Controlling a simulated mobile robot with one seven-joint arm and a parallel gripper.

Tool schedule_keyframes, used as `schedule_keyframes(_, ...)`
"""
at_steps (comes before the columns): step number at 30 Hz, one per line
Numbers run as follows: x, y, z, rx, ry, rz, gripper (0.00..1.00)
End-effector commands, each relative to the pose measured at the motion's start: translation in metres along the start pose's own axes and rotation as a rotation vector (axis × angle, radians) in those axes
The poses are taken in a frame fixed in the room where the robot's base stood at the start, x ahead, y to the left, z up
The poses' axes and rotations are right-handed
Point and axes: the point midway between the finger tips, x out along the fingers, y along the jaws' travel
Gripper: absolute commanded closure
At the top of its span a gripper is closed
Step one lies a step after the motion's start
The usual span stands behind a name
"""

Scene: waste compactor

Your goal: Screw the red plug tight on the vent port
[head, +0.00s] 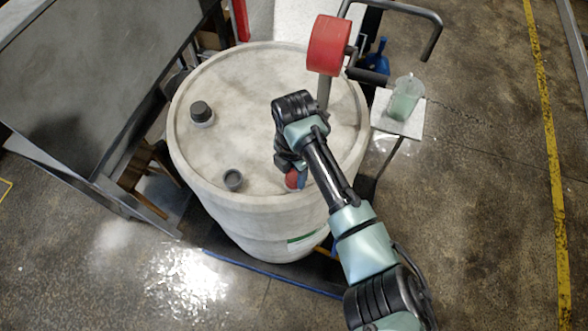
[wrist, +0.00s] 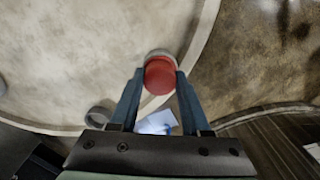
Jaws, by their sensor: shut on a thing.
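The red plug (head: 291,180) is near the front right rim of the pale drum's lid. In the wrist view the red plug (wrist: 160,77) is between the two blue fingertips of my gripper (wrist: 160,75), which is shut on it. A pale ring (wrist: 160,53), apparently the vent port, shows just behind the plug's far edge. The plug covers most of it, so I cannot tell whether the plug is seated or just above. In the head view my gripper (head: 296,178) points down at the lid, partly hidden by my wrist.
The drum lid (head: 245,125) also carries a dark cap (head: 201,112) and a small grey ring fitting (head: 233,179). A red roller (head: 328,45) on a metal rod stands close behind my wrist.

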Motion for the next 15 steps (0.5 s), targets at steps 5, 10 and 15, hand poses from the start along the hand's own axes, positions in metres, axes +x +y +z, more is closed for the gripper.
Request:
schedule_keyframes(5,-0.0013,0.0002,0.0003,0.022,-0.001,0.001,1.00)
schedule_keyframes(10,-0.0033,0.0003,-0.0012,0.236,0.003,0.000,1.00)
schedule_keyframes(15,-0.0016,0.0003,-0.0005,0.419,0.001,0.000,1.00)
